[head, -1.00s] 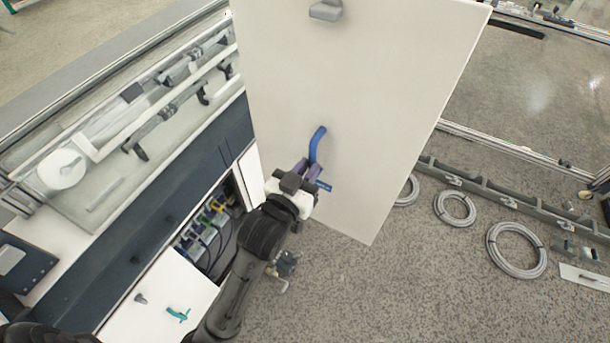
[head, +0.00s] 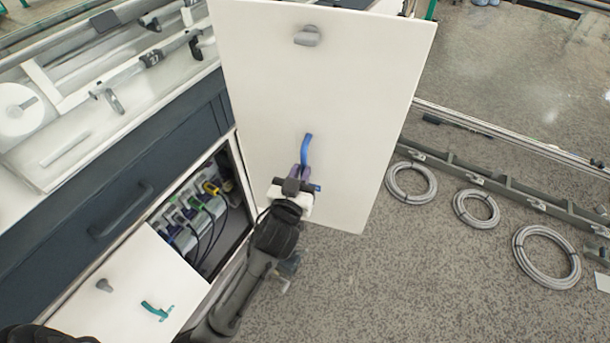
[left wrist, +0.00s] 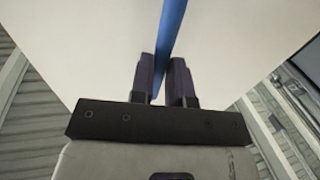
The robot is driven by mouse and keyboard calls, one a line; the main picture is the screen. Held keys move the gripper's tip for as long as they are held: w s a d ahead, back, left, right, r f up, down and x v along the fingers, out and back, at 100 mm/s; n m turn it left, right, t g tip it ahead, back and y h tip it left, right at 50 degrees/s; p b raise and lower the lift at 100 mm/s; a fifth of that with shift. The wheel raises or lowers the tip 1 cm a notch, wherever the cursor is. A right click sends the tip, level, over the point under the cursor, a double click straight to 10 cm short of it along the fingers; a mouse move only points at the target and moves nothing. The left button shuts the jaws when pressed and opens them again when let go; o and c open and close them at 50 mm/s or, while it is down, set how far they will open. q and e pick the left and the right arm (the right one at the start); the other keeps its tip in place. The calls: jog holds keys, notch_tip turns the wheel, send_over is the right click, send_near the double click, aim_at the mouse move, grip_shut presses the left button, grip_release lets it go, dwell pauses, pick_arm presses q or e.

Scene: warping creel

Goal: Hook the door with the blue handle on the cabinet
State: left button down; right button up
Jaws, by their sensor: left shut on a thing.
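The door (head: 345,95) is a white panel standing wide open from the cabinet (head: 100,185). Its curved blue handle (head: 307,148) is low on the panel, and it also shows in the left wrist view (left wrist: 171,35). My left gripper (head: 299,174) is shut on the handle's lower part. In the left wrist view its two purple-grey fingers (left wrist: 166,80) stand on either side of the blue bar. A grey knob-like fitting (head: 308,36) sits near the door's top. My right gripper is not in view.
The cabinet opening shows several cables and connectors (head: 195,215). A second white door with a teal handle (head: 152,310) is at lower left. Coiled grey hoses (head: 545,257) lie on the floor at right beside a dark rail (head: 520,200). The floor in front is clear.

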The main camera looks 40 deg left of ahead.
pick_arm(q)
jog(key=a+f+n+g+y+b, duration=0.15)
jog(key=a+f+b, duration=0.25)
jog(key=f+b, duration=0.9)
jog(key=w+a+f+n+g+y+b, duration=0.1)
jog(key=a+f+n+y+b, duration=0.2)
jog(key=f+b, duration=1.05)
jog(key=a+f+n+g+y+b, duration=0.1)
jog(key=a+f+g+y+b, duration=0.3)
jog(key=f+b, duration=0.95)
jog(key=s+a+f+n+g+y+b, duration=0.1)
jog(key=s+a+f+n+g+y, duration=0.3)
jog(key=s+a+f+n+g, duration=0.5)
jog(key=a+f+n+g, duration=0.1)
jog(key=a+f+g, duration=0.1)
jog(key=a+g, duration=0.1)
jog(key=shift+s, duration=0.2)
jog(key=shift+a+b, duration=0.1)
jog(key=shift+b, duration=0.2)
jog(key=shift+a+r, duration=0.1)
jog(key=shift+a, duration=0.1)
jog(key=shift+d, duration=0.1)
jog(key=shift+b, duration=0.35)
